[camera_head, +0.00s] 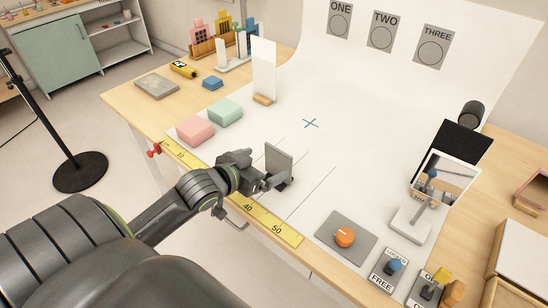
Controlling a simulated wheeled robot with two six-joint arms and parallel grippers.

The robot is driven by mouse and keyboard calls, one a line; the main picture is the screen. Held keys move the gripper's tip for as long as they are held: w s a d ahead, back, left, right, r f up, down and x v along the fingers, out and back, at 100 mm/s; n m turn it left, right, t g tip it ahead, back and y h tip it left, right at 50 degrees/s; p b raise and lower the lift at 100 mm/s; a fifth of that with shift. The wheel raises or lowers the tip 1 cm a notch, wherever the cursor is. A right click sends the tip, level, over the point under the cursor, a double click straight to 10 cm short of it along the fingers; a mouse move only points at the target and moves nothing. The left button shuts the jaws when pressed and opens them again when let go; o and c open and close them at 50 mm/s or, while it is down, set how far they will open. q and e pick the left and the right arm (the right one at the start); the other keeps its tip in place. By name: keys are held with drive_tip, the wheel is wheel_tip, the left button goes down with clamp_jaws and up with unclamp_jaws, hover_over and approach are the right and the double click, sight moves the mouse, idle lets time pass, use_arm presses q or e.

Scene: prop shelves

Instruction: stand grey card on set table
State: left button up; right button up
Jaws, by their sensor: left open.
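The grey card (279,159) stands upright, leaning slightly, on the white sheet of the set table (335,195), near thin drawn lines. My left gripper (277,181) reaches in from the left, low at the foot of the card. It is open, with its fingers close to the card's lower edge. Whether they touch the card cannot be told, and the card's foot is partly hidden. My right gripper is not in view.
A yellow ruler (262,218) runs along the front edge. Pink (195,130) and green (225,112) blocks and a white card (263,68) stand left. A mirror (444,178) and an orange knob (345,236) are right. The middle around the blue cross (311,123) is clear.

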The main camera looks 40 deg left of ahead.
use_arm(q)
drive_tip(key=v, duration=0.3)
drive_tip(key=shift+s+r, duration=0.1)
drive_tip(key=shift+s, duration=0.1)
idle(0.4)
